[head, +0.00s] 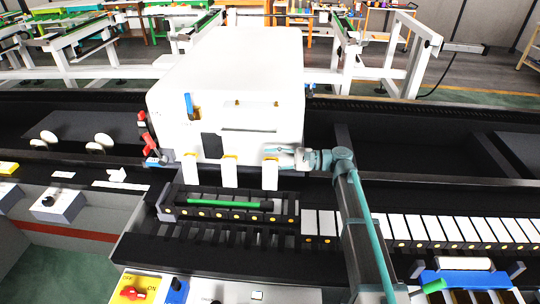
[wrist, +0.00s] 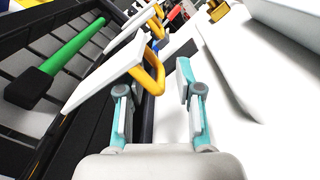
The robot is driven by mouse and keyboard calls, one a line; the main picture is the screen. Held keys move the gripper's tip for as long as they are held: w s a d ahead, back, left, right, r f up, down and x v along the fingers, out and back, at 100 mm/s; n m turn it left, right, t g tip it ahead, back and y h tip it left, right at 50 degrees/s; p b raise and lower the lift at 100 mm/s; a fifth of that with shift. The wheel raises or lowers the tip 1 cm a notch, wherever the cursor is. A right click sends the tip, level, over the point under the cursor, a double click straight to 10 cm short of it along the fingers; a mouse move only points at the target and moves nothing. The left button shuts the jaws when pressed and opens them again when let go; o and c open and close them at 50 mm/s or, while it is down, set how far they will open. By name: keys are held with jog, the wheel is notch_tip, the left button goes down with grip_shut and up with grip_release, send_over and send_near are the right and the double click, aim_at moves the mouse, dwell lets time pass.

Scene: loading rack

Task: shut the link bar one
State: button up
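No part carries a readable "link bar one" label, so I cannot tell which it is. A green rod with a dark end (head: 225,203) lies along the dark rack in front of the white machine; it also shows at the left in the wrist view (wrist: 72,48). Three white plates hang at the machine's front edge. My gripper (head: 270,156) is beside the top of the rightmost plate (head: 270,178). In the wrist view my gripper (wrist: 154,78) is open, with the yellow loop handle (wrist: 151,68) of a white plate (wrist: 108,70) between or just beyond its fingertips. Contact is unclear.
The large white machine (head: 235,85) stands behind my gripper. Red levers (head: 147,138) are at its left side. Rows of white plates (head: 455,230) run to the right. A yellow switch box (head: 135,290) with a red knob is at the front.

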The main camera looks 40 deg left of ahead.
jog(key=shift+s+a, duration=0.2)
jog(key=shift+a, duration=0.1)
grip_shut()
jog(key=shift+w, duration=0.1)
jog(key=shift+a+r, duration=0.1)
